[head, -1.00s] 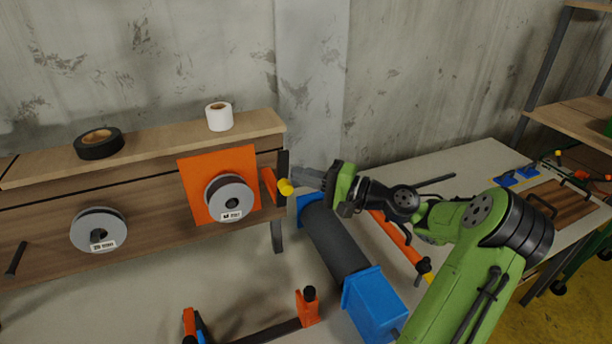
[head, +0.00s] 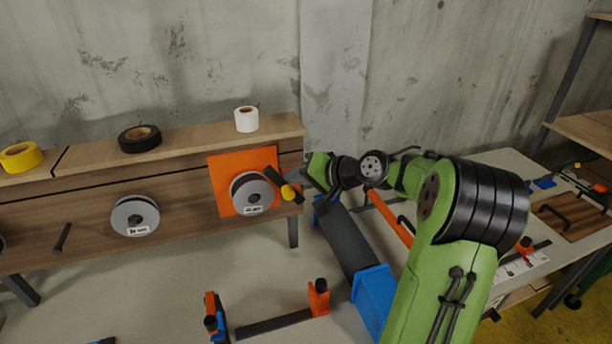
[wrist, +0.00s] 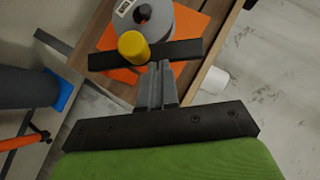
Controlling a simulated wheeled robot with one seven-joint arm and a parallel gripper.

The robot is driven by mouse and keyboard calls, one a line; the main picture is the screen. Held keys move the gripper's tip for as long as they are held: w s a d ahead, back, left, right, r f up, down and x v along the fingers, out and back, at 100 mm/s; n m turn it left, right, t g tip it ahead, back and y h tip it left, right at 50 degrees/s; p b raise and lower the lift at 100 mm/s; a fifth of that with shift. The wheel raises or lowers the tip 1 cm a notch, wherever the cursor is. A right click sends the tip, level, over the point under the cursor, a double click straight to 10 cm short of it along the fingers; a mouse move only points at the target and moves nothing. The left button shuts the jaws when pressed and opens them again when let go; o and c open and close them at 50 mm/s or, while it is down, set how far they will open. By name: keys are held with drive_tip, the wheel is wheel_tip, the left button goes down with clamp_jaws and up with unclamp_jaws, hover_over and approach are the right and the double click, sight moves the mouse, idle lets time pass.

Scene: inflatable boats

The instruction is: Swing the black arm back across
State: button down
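The black arm (head: 273,175) is a flat bar with a yellow knob (head: 289,192). It slants over the right edge of the orange plate (head: 226,168), its upper-left end close to a grey spool (head: 243,189). In the wrist view the black arm (wrist: 183,51) lies across the picture, with the yellow knob (wrist: 132,46) to the left of the fingertips. My gripper (head: 302,183) is at the arm's right side. In the wrist view my gripper (wrist: 157,68) has its fingers together, tips at the bar's near edge beside the knob. Nothing shows between them; exact contact is unclear.
A white roll (head: 246,119), a black tape roll (head: 139,138) and a yellow one (head: 21,157) stand on the ledge. A second spool (head: 135,216) hangs further left. A blue-ended dark roller (head: 347,240) lies below my arm. Orange clamps (head: 318,298) stand in front.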

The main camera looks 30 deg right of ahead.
sight(278, 185)
drive_tip(key=a, duration=0.1)
drive_tip(key=a+f+n+g+h+b, duration=0.1)
drive_tip(key=w+a+h+b, duration=0.1)
drive_tip(key=shift+f+n, duration=0.15)
drive_tip(key=shift+n, duration=0.25)
drive_tip(key=shift+w+a+f+n+g+h+b, duration=0.2)
drive_tip(key=shift+a+f+n+g+h+b, duration=0.25)
drive_tip(key=shift+a+f+h+b, duration=0.75)
drive_tip(key=shift+w+a+f+n+g+h+b, duration=0.2)
drive_tip(key=shift+a+f+n+g+h+b, duration=0.3)
drive_tip(key=shift+b, duration=1.3)
drive_tip(key=shift+s+f, duration=0.1)
drive_tip(key=shift+f, duration=0.2)
drive_tip(key=s+a+r+p, duration=0.1)
drive_tip(key=s+r+p, duration=0.1)
drive_tip(key=r, duration=0.3)
drive_tip(key=s+r+p, duration=0.2)
drive_tip(key=s+r, duration=0.2)
drive_tip(key=r, duration=0.2)
drive_tip(key=shift+s+a+r, duration=0.25)
drive_tip(key=shift+s+a, duration=0.15)
drive_tip(key=shift+t, duration=0.25)
